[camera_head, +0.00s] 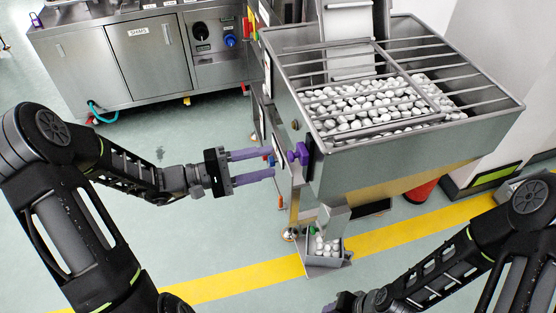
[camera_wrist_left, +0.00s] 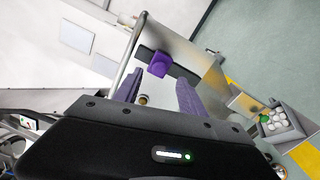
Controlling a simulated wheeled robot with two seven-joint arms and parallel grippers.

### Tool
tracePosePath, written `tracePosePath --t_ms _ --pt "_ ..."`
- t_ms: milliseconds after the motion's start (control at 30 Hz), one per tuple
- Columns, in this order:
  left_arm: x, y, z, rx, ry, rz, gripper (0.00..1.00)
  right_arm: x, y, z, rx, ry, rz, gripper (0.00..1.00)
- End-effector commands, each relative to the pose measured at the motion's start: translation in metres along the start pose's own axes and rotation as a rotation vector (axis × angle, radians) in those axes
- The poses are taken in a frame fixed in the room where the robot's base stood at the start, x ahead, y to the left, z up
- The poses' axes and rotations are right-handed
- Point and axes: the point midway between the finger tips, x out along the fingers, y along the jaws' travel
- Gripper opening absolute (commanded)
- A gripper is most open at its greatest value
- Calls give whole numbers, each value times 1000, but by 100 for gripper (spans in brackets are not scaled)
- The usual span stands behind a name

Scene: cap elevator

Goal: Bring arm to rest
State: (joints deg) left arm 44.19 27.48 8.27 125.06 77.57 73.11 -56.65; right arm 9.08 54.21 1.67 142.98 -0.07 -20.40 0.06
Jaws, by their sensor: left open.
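My left gripper (camera_head: 273,164) is open, its two purple fingers reaching right toward the metal hopper machine. A purple knob (camera_head: 299,153) sits on the hopper's side, just beyond the fingertips in the head view. In the left wrist view the knob (camera_wrist_left: 160,65) shows ahead, between and beyond the fingers (camera_wrist_left: 158,90), and nothing is held. My right arm (camera_head: 450,262) comes in at the lower right. Its gripper end lies at the bottom edge, mostly cut off, so its fingers do not show.
The hopper (camera_head: 315,160) is filled with white caps (camera_head: 370,105) under metal bars. A small tray (camera_head: 325,246) with several white caps stands below its chute. A steel cabinet (camera_head: 150,60) stands at the back left. Open green floor with a yellow stripe (camera_head: 230,281) lies in front.

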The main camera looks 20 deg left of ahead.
Motion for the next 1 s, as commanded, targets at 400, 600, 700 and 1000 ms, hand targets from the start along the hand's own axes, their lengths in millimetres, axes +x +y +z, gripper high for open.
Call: tracePosePath --t_ms 400,600,700,1000 --pt "-8 0 0 -1 0 0 48 1 0 0 0 0 0 36" --pt "-8 0 0 -3 0 0 48 1 0 0 0 0 0 36" --pt "-8 -3 -1 -34 7 -11 48 1 0 0 0 0 0 36" --pt "-32 -129 2 -262 106 -485 48 1 0 0 0 0 0 36"
